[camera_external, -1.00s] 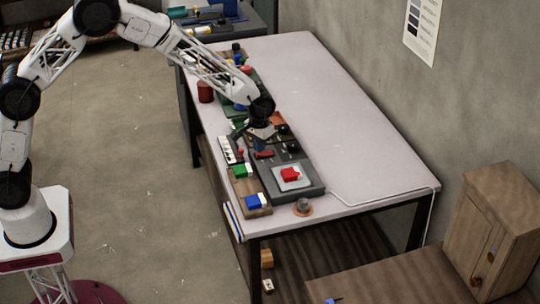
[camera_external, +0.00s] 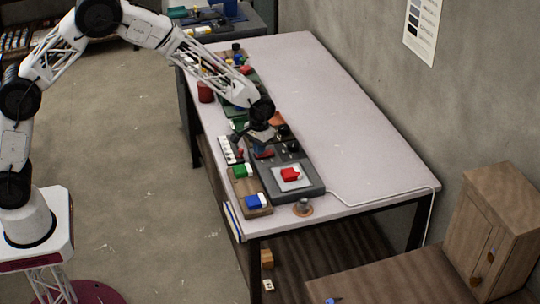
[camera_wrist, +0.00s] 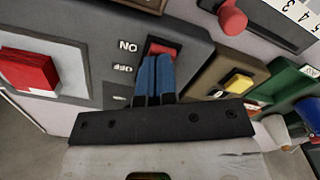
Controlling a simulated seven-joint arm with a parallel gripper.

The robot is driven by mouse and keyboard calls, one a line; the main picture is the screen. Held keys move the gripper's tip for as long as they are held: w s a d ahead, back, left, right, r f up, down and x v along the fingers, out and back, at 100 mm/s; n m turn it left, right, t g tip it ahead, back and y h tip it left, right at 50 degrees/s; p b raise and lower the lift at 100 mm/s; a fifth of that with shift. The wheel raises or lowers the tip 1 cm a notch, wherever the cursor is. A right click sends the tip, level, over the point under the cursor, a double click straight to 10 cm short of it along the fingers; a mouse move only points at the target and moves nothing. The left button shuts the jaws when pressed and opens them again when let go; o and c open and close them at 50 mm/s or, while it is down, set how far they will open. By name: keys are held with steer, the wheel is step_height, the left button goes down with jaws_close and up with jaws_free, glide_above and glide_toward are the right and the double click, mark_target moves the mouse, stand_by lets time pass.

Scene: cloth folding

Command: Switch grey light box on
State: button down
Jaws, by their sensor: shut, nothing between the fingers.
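The grey box (camera_external: 312,187) lies on the front part of the table, with a red block on a pale square panel (camera_external: 303,184). In the wrist view its grey face (camera_wrist: 92,52) carries a red switch (camera_wrist: 160,49) in a dark recess, beside ON and OFF lettering. My gripper (camera_wrist: 155,60) is shut and empty. Its blue fingertips are at the red switch and cover part of it; I cannot tell whether they touch. The red block also shows in the wrist view (camera_wrist: 28,70). I cannot tell whether the light is lit.
A wooden block with blue and green switches (camera_external: 240,197) sits left of the grey box. A yellow switch (camera_wrist: 238,83) is close on the right in the wrist view. A small round knob piece (camera_external: 303,207) is in front. The table's right side (camera_external: 345,130) is clear.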

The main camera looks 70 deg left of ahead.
steer(key=shift+f, duration=0.2)
steer(key=shift+r, duration=3.5)
steer(key=shift+r, duration=0.15)
